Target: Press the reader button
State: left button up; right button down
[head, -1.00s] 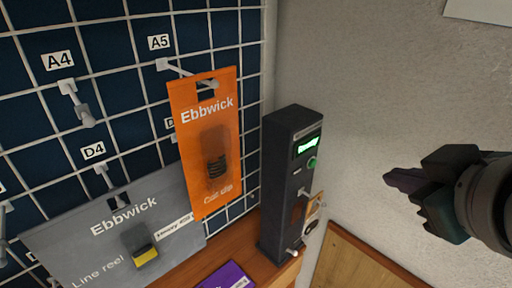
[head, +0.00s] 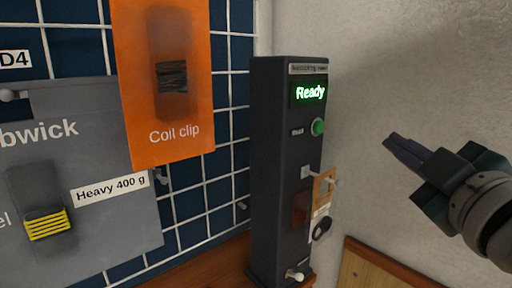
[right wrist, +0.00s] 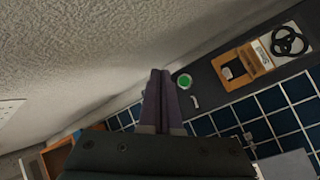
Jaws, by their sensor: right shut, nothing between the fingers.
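The reader (head: 272,170) is a tall dark box standing on a wooden surface beside the grid wall. Its display (head: 309,92) glows green and reads "Ready". Its round green button (head: 318,127) sits below the display; it also shows in the right wrist view (right wrist: 184,81), just right of my fingertips. My right gripper (head: 388,142) is to the right of the reader, fingers shut and empty, pointing left toward it with a gap between them in the head view. In the right wrist view its purple-grey fingers (right wrist: 160,75) are together. My left gripper is not in view.
An orange Coil clip package (head: 165,95) and a grey Ebbwick package (head: 80,190) hang on the grid wall (head: 225,150) at left. A peg and a small orange-and-white tag (head: 323,192) stick out on the reader below the button. Bare wall lies right of it.

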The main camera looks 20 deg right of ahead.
aim_at(319, 127)
jog(key=shift+w, duration=0.1)
dwell(0.3)
jog(key=w+a+b, duration=0.1)
jog(key=w+a, duration=0.2)
jog(key=w, duration=0.5)
jog(key=shift+a, duration=0.2)
dwell(0.4)
dwell(0.9)
jog(key=shift+b, duration=0.3)
dwell(0.3)
jog(key=shift+w+a, duration=0.2)
jog(key=shift+w, duration=0.15)
